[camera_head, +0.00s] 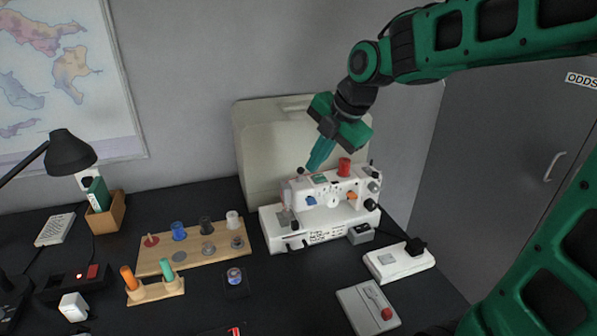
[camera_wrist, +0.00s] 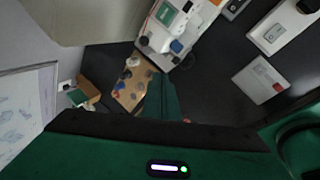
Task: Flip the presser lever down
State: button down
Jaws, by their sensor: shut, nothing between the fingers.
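A white sewing machine (camera_head: 322,226) stands on the dark desk, with a red spool (camera_head: 344,167) on top and blue and orange parts on its front. Its needle and presser end is at the left, and I cannot make out the presser lever clearly. The machine (camera_wrist: 158,40) also shows at the top of the wrist view. My gripper (camera_head: 313,167) is shut and empty, pointing down and left, with its tips over or just behind the machine's top. I cannot tell whether it touches. In the wrist view its fingers (camera_wrist: 160,100) lie in front of the desk.
A wooden spool board (camera_head: 165,262) stands left of the machine. A beige case (camera_head: 245,150) stands behind it. A white pedal-like block (camera_head: 398,262) and a pale plate with a red knob (camera_head: 360,310) lie at the right. A grey cabinet (camera_head: 500,150) is at far right.

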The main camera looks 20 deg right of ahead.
aim_at(300, 173)
jog(key=shift+w+a+r+n+y, duration=0.2)
jog(key=shift+w+a+n, duration=0.2)
jog(key=shift+a+n, duration=0.2)
jog(key=shift+w+a+r+n+y, duration=0.2)
jog(key=shift+w+a+n, duration=0.15)
jog(key=shift+a+n, duration=0.25)
jog(key=x, duration=1)
jog(key=shift+w+d+r, duration=0.2)
jog(key=shift+w+d, duration=0.15)
jog(key=shift+d, duration=0.25)
jog(key=shift+w+d+r, duration=0.25)
jog(key=shift+w+d, duration=0.1)
jog(key=shift+d, duration=0.25)
jog(key=shift+w+d+r, duration=0.2)
jog(key=shift+w+d, duration=0.15)
jog(key=shift+d, duration=0.3)
